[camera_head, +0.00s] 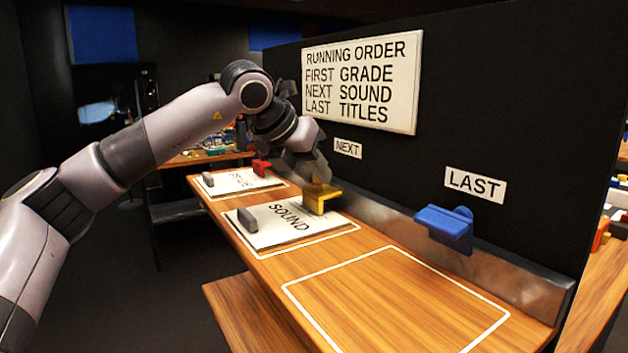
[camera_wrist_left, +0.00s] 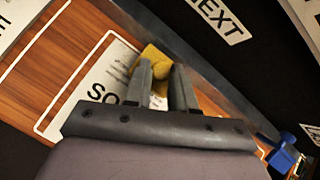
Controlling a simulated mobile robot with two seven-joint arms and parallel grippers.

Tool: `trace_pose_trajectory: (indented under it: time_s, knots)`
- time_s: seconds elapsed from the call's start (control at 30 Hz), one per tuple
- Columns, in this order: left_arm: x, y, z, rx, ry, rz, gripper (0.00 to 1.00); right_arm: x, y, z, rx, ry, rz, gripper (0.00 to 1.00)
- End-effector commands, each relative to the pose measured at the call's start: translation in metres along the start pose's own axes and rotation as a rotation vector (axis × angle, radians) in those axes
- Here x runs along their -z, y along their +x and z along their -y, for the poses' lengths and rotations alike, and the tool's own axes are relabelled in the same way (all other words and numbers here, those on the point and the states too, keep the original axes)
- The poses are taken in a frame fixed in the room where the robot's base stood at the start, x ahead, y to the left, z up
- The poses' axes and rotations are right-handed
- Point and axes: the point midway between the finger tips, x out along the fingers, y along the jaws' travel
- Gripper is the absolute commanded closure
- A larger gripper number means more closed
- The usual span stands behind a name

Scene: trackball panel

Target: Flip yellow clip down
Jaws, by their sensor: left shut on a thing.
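The yellow clip (camera_head: 325,203) is at the back edge of the SOUND card (camera_head: 268,226), near the wall ledge. Its lower part reaches down to the card; I cannot tell whether it presses on it. My left gripper (camera_head: 314,176) comes over it from behind and above, hiding its upper part. In the left wrist view the two fingers (camera_wrist_left: 161,72) are at the yellow clip (camera_wrist_left: 150,56), shut on it, with the SOUND card (camera_wrist_left: 100,75) beside them. My right gripper is not in view.
A blue clip (camera_head: 447,228) sticks out under the LAST sign (camera_head: 475,184), above an empty white-outlined area (camera_head: 395,300). A red clip (camera_head: 261,167) stands at the farther card (camera_head: 235,183). A grey block (camera_head: 247,220) sits at the SOUND card's front. The dark panel (camera_head: 540,100) rises behind.

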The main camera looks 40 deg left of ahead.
Motion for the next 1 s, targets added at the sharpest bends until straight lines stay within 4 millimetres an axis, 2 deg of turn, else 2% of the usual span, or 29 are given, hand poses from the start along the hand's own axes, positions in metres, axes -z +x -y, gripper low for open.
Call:
trace_pose_trajectory:
  time_s: [0.27,0.3,0.37,0.7,0.77,1.0]
  knots:
    - [0.001,0.001,0.001,0.002,0.001,-0.002,1.00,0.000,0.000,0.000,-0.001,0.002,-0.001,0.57]
    - [0.001,0.001,0.001,0.002,0.001,-0.002,0.69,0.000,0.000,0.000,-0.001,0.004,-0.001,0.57]
    - [0.001,0.001,0.001,0.001,0.001,-0.002,0.50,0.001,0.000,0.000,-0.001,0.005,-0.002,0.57]
    - [0.000,-0.003,0.000,0.001,0.000,0.000,0.50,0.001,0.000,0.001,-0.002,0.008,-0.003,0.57]
    - [0.000,-0.009,0.000,0.001,0.000,0.001,0.50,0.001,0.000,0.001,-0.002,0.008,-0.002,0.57]
    - [0.000,-0.048,0.001,0.002,0.001,0.001,0.50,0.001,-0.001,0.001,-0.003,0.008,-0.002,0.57]
